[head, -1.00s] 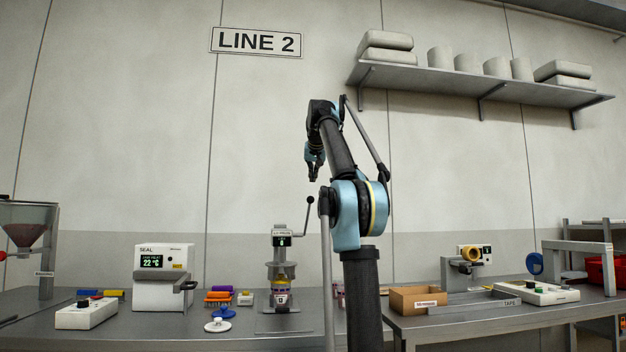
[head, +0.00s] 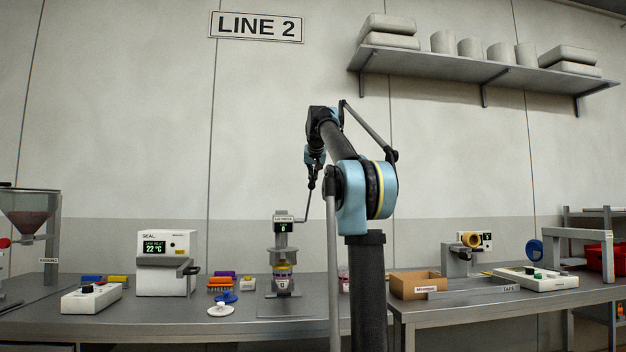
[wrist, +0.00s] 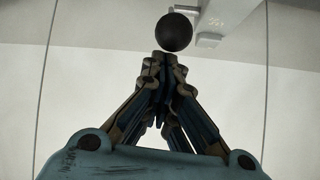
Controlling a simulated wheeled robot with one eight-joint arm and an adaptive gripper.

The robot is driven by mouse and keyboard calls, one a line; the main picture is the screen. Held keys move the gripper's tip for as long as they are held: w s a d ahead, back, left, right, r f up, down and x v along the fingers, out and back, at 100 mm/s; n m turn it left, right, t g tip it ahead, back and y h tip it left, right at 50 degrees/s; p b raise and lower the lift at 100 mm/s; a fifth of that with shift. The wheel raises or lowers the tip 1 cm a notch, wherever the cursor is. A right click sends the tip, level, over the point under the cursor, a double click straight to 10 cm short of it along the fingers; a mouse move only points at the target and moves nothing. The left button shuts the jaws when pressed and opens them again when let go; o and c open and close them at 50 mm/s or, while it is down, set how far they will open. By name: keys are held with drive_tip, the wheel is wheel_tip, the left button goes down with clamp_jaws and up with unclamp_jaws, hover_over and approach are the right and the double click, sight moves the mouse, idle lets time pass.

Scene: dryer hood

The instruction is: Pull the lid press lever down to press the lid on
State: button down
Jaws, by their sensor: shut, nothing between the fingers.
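The lid press (head: 281,240) stands on the bench left of my arm in the head view, with a small green display. Its lever (head: 307,207) juts right from the press and rises upright, so it is raised. A jar-like stack with yellow and purple parts (head: 283,270) sits low in the press. My gripper (head: 313,183) is shut and empty, pointing down at the lever's top end. In the wrist view, the dark round lever knob (wrist: 174,32) lies right at the tips of my gripper (wrist: 165,58). I cannot tell whether they touch.
A white seal machine (head: 166,262) stands left of the press. Orange and blue small items (head: 222,288) and a white disc (head: 220,310) lie between them. A cardboard box (head: 416,284) is on the right bench. The space above the bench around the lever is clear.

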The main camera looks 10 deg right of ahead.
drive_tip(key=shift+s+f, duration=0.2)
drive_tip(key=shift+s, duration=0.1)
idle(0.4)
